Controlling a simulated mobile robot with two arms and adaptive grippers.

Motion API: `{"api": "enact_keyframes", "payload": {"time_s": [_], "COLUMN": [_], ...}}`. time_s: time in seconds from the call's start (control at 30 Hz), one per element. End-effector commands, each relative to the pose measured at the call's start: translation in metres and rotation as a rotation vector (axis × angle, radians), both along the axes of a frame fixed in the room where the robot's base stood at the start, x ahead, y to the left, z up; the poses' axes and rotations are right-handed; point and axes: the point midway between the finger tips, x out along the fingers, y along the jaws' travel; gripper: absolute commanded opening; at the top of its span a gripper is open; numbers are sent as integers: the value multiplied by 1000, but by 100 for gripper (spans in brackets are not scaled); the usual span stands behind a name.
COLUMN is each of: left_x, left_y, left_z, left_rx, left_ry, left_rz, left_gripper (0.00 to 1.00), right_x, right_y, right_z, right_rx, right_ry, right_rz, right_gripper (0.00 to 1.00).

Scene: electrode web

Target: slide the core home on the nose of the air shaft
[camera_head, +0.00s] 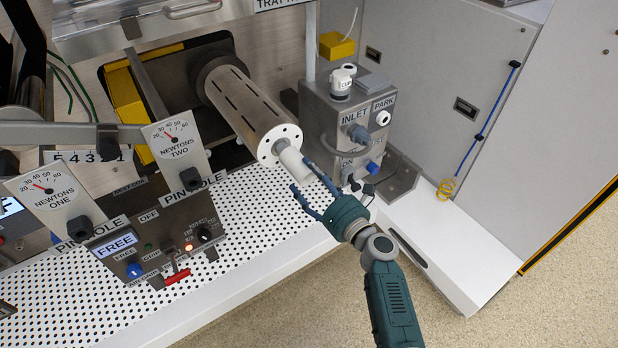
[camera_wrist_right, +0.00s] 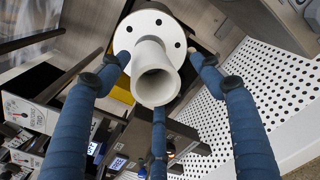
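The air shaft (camera_head: 243,102) is a slotted metal cylinder reaching toward me, with a pale end face with holes that also shows in the right wrist view (camera_wrist_right: 122,42). The core (camera_head: 293,164), a plain white hollow tube, is at the shaft's nose. A short grey piece of the nose (camera_head: 281,146) shows between the end face and the core. In the right wrist view the core's open end (camera_wrist_right: 157,84) faces me. My right gripper (camera_head: 302,176) is open, its blue fingers spread around the core's outer end with gaps showing. My left gripper is not in view.
A grey control box (camera_head: 345,110) with INLET and PARK labels stands close right of the core. A panel with a FREE display (camera_head: 115,245) and two Newtons gauges (camera_head: 172,138) stands at left. The perforated white table (camera_head: 255,225) is clear below the core.

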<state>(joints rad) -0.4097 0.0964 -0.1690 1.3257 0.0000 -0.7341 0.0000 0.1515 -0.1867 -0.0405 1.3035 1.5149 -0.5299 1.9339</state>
Motion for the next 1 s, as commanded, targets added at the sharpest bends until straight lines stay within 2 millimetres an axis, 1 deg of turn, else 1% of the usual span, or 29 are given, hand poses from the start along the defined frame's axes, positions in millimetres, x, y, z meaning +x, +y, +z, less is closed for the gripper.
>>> {"api": "enact_keyframes", "payload": {"time_s": [0.03, 0.23, 0.33, 0.47, 0.7, 0.83, 1.0], "left_x": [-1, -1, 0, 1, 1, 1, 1], "left_y": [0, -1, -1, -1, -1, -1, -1], "left_z": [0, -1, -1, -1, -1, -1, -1], "left_rx": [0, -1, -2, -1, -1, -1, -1], "left_ry": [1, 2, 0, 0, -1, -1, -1], "left_rz": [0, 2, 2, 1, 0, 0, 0], "left_gripper": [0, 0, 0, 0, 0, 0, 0], "right_x": [4, 4, 0, -14, -45, -56, -64], "right_y": [10, 11, 8, -2, -28, -39, -45], "right_z": [15, 16, 15, 11, 6, 5, 4], "right_rx": [26, 27, 26, 22, 10, 6, 3], "right_ry": [-14, -15, -15, -10, -5, -4, -4], "right_rz": [2, 4, 5, 5, 3, 2, 2], "right_gripper": [66, 66, 66, 66, 66, 66, 66]}}
